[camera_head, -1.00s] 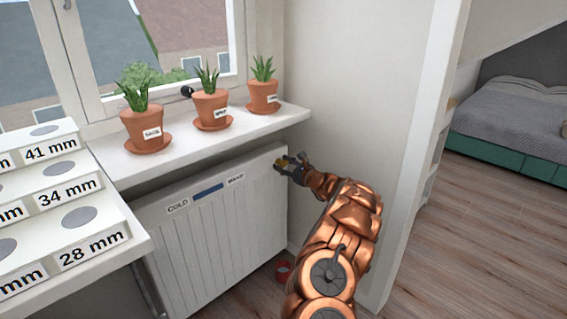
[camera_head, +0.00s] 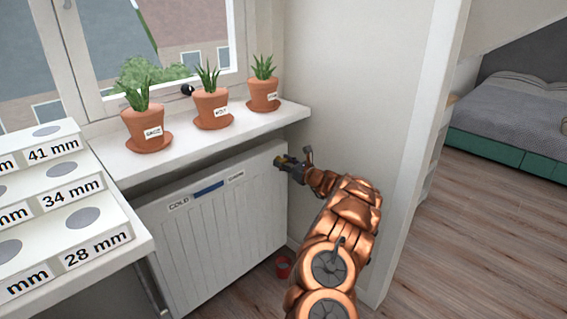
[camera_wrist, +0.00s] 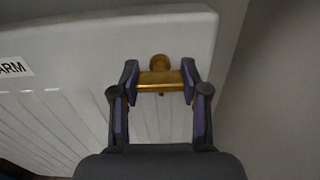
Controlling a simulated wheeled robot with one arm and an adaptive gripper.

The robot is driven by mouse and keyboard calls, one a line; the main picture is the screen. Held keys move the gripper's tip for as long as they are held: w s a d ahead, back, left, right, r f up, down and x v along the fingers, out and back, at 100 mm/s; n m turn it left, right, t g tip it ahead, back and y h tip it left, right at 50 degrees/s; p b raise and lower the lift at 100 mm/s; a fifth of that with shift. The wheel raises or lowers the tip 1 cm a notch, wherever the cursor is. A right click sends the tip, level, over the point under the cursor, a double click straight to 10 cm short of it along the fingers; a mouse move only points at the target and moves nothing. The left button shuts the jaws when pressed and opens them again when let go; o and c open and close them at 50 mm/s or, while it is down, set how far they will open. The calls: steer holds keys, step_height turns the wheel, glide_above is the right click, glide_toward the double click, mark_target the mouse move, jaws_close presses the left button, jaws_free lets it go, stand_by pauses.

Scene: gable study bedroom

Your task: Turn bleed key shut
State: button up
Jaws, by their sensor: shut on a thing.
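The brass bleed key (camera_wrist: 160,79) shows in the wrist view at the upper right corner of the white radiator (camera_wrist: 95,50). Its crossbar lies level in that view, with a round brass part above it against the radiator. My gripper (camera_wrist: 160,82) is shut on the crossbar, one finger pad at each end. In the head view my gripper (camera_head: 281,162) is at the right end of the radiator (camera_head: 215,235), just below the sill. The key is small there and mostly hidden by the fingers.
The window sill (camera_head: 190,150) above the radiator carries three potted plants (camera_head: 211,107). A red cup-like object (camera_head: 284,267) stands on the floor by the radiator. A wall is close to the right of my gripper. A stepped white rack (camera_head: 75,215) is at left.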

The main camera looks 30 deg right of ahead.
steer(key=o, duration=1.2)
steer(key=shift+c, duration=0.2)
steer(key=v, duration=1.2)
